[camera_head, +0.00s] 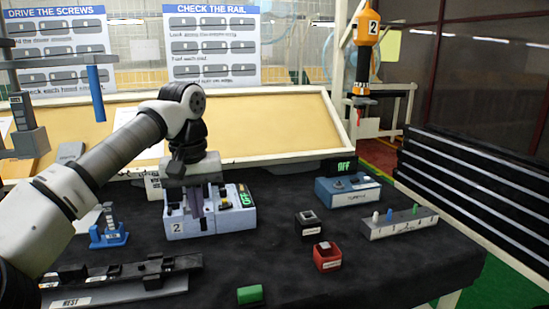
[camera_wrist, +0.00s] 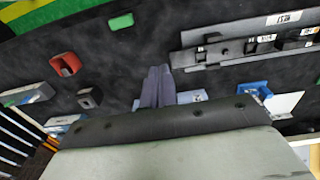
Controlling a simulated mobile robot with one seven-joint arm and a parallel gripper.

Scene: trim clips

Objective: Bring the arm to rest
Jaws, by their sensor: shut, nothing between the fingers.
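My arm reaches in from the left in the head view and bends down over the table. My gripper (camera_head: 196,212) points down in front of or above the pale blue box marked 2 (camera_head: 232,221); I cannot tell whether it touches the box. In the wrist view my gripper's fingers (camera_wrist: 157,86) are together with nothing between them. Part of the pale blue box is hidden behind the fingers and wrist.
The black table (camera_head: 370,275) holds a red holder (camera_head: 327,257), a black block (camera_head: 307,226), a green block (camera_head: 250,294), a blue device (camera_head: 346,189), a grey peg block (camera_head: 400,222), a blue stand (camera_head: 109,236) and a rail (camera_head: 120,285). An orange tool (camera_head: 367,28) hangs at upper right.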

